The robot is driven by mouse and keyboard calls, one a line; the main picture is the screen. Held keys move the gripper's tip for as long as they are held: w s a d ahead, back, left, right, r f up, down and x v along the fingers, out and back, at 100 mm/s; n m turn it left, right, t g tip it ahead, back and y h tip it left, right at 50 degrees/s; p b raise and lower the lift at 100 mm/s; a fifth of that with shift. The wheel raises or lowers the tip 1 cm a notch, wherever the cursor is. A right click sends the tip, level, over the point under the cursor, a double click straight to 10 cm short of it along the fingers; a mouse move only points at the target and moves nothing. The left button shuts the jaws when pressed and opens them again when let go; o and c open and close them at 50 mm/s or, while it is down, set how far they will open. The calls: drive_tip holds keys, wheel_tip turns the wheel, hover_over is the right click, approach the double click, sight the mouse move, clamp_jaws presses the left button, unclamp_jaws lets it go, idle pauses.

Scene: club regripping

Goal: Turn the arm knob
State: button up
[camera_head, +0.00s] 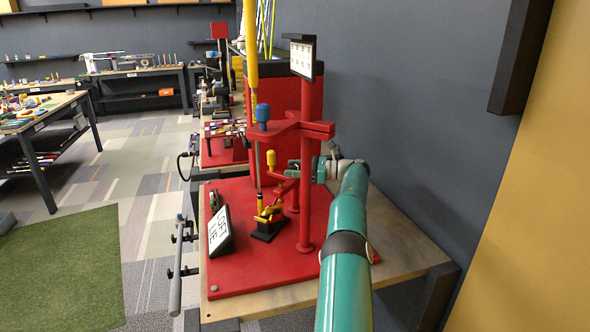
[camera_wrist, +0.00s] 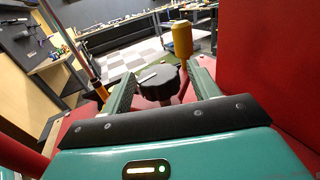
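The arm knob (camera_wrist: 157,82) is black, with a fluted edge and a pale line across its top. In the wrist view it sits between the two fingers of my gripper (camera_wrist: 163,74). The fingers are apart, with a gap to the knob on the right; I cannot tell if the left finger touches it. In the head view my gripper (camera_head: 307,171) is at the red post of the stand, and the knob is hard to make out there. A yellow handle (camera_wrist: 182,38) stands just beyond the knob; it also shows in the head view (camera_head: 271,159).
The red stand (camera_head: 306,200) rises from a red base plate (camera_head: 268,275) on a wooden bench. A sign (camera_head: 219,231) and a small yellow clamp (camera_head: 268,215) are on the plate. A grey wall is at right.

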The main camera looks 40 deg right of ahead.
drive_tip(key=v, duration=0.7)
drive_tip(key=shift+s, duration=0.2)
drive_tip(key=shift+d, duration=0.1)
